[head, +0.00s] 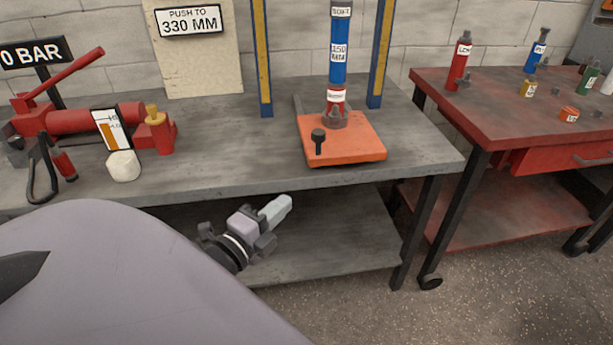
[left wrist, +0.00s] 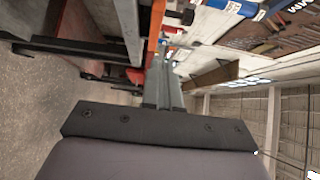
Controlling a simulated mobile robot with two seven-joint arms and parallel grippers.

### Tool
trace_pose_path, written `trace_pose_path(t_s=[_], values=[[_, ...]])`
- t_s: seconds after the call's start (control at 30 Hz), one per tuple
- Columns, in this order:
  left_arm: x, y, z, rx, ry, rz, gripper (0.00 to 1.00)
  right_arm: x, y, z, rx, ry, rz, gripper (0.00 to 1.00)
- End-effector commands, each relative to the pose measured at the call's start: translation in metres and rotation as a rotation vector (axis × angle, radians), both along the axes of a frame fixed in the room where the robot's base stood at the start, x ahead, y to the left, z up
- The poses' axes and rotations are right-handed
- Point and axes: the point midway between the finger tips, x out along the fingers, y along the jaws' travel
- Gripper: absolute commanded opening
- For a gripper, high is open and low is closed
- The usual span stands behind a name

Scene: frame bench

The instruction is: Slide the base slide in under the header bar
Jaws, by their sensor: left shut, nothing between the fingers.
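The base slide (head: 352,148) is an orange plate with a black knob (head: 318,140) at its front left. It lies on the grey bench near the front edge, between and in front of two blue-and-yellow uprights. A blue and red cylinder (head: 338,62) stands upright on it. The header bar is not visible in the head view, where the uprights run out of the top. My left gripper (head: 284,204) is shut and empty, in front of the bench and apart from the slide. Its fingers show in the left wrist view (left wrist: 161,78), with the slide's orange edge beyond. My right gripper is not in view.
A red hand pump (head: 95,117) and white knob sit at the bench's left. A panel reading 330 MM (head: 193,45) stands behind. A red cart (head: 530,88) with several small bottles is at the right. The bench top between pump and slide is clear.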

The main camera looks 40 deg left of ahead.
Motion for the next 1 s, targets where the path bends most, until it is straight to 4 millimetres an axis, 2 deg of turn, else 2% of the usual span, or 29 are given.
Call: trace_pose_path(t_s=[0.7,1.0], values=[[0.097,0.007,0.000,-0.004,0.000,0.000,0.00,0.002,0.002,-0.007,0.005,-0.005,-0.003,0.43],[0.119,0.035,-0.001,-0.002,0.002,-0.001,0.00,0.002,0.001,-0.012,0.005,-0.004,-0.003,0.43]])
